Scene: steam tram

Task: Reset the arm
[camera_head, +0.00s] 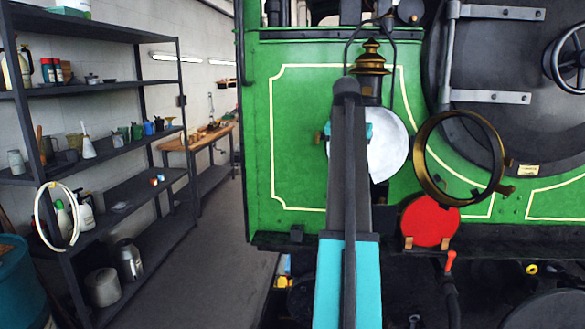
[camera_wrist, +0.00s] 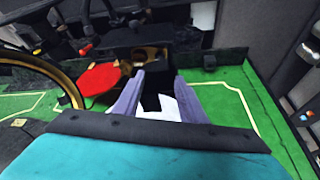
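My arm reaches up the middle of the head view toward the green front of the tram (camera_head: 300,110). My gripper (camera_wrist: 162,77) shows in the wrist view with its two grey fingers apart; a dark gap and part of a white surface show between them, and nothing appears held. In the head view, the arm hides the fingers. Behind the arm is a lamp with a brass top (camera_head: 370,58) and a white disc (camera_head: 390,148), partly covered by the arm. A brass ring (camera_head: 418,150) stands out to the right of the disc.
A red disc (camera_head: 430,222) sits below the lamp, with a red-handled lever (camera_head: 450,262) beneath. A dark shelf rack (camera_head: 120,88) with bottles and cans stands at left, and a wooden workbench (camera_head: 190,143) behind it. The floor (camera_head: 215,260) between rack and tram is clear.

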